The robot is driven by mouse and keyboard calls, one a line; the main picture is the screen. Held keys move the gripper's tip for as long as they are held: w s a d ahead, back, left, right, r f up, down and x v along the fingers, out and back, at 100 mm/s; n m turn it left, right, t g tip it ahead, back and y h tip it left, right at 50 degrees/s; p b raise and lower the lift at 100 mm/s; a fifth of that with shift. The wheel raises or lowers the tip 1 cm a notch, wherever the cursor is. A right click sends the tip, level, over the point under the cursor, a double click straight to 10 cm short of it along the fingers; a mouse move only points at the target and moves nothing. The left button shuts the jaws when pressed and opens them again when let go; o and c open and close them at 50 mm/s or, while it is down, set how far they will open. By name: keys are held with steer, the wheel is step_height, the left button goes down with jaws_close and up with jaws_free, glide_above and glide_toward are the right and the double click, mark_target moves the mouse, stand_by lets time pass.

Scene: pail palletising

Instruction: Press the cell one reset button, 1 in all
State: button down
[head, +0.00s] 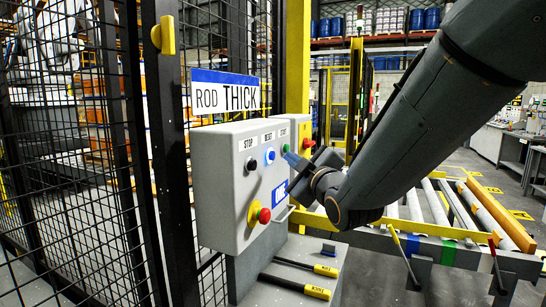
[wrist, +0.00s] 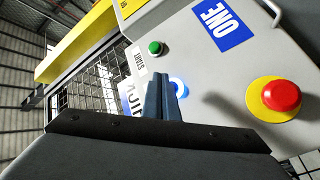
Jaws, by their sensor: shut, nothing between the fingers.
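The grey control box (head: 225,180) hangs on the fence post and carries a blue label (wrist: 222,28) reading ONE. Its reset button (head: 270,155) is blue and lit, under a RESET plate; in the wrist view the button (wrist: 180,86) is partly hidden behind my fingers. My gripper (head: 288,155) is shut and empty. Its fingertips (wrist: 160,84) point at the box face, just right of the blue button in the head view, with a small gap showing there. A green button (head: 284,149) sits beside the reset button, close behind the fingertips.
A dark stop button (head: 251,164) and a red emergency stop (head: 264,215) on a yellow ring share the box face. Mesh fence (head: 75,200) stands left. Levers with yellow grips (head: 318,292) lie below. A roller conveyor (head: 435,205) runs at right.

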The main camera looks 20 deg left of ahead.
steer(key=shift+a, duration=0.65)
steer(key=shift+a, duration=0.15)
stand_by(1.5)
steer(key=shift+w+a+b, duration=0.1)
steer(key=shift+a+b, duration=0.15)
steer(key=shift+b, duration=0.05)
steer(key=shift+a, duration=0.5)
stand_by(0.7)
stand_by(0.4)
steer(key=shift+d+b, duration=0.35)
steer(key=shift+d, duration=0.55)
steer(key=shift+d, duration=0.1)
steer(key=d, duration=0.3)
steer(key=d+b, duration=0.1)
steer(key=shift+s+d, duration=0.25)
steer(key=shift+d, duration=0.15)
